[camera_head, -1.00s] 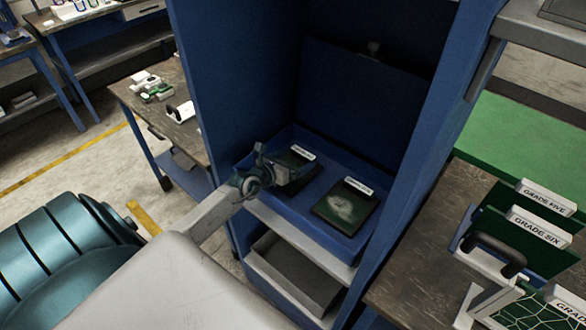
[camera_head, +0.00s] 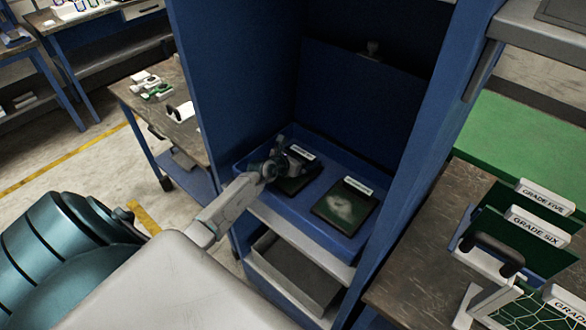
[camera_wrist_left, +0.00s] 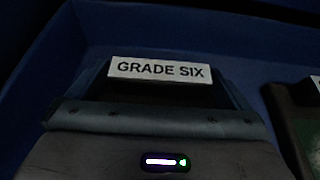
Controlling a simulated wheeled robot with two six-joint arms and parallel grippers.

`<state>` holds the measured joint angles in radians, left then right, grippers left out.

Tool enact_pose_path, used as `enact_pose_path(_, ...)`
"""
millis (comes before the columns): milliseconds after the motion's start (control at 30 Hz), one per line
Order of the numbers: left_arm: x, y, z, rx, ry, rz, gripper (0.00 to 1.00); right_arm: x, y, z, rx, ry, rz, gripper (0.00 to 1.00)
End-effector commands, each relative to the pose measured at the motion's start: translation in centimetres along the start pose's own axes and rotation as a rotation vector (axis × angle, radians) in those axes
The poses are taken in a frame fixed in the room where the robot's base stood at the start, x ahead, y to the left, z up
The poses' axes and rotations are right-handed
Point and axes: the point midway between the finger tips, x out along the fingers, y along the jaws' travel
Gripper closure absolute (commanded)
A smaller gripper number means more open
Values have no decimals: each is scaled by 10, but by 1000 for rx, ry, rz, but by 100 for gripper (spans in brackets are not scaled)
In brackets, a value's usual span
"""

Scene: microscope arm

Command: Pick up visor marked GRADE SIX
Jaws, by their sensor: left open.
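The visor marked GRADE SIX shows its white label (camera_wrist_left: 160,69) close up in the wrist view. In the head view a dark visor (camera_head: 291,186) with a small label lies at the left of the blue tray (camera_head: 345,246); that label is too small to read there. My left gripper (camera_head: 291,160) is over this visor, partly hiding it. In the wrist view its open fingers (camera_wrist_left: 165,93) lie to either side of the label. I cannot tell whether they touch the visor. My right gripper is not in view.
A second dark visor (camera_head: 340,213) lies to the right in the tray. The blue cabinet wall (camera_head: 235,80) stands close on the left. A rack at right holds labelled green plates, one marked GRADE SIX (camera_head: 538,229). A black handle (camera_head: 495,252) stands beside them.

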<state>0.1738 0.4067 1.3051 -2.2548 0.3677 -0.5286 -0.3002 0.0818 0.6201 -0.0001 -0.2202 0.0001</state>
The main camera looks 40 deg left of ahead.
Motion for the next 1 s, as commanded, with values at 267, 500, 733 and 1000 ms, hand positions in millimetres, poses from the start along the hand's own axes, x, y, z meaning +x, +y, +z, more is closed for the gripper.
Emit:
enact_pose_path(267, 0, 0, 0, 0, 0, 0, 22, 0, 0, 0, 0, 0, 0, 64)
enact_pose_path(500, 0, 0, 1, 0, -1, 0, 37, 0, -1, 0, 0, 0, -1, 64)
enact_pose_path(733, -8, 0, 18, 4, -4, -1, 37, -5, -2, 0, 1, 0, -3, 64)
enact_pose_path(1000, -28, 0, 66, 5, -4, -1, 37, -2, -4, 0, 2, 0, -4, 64)
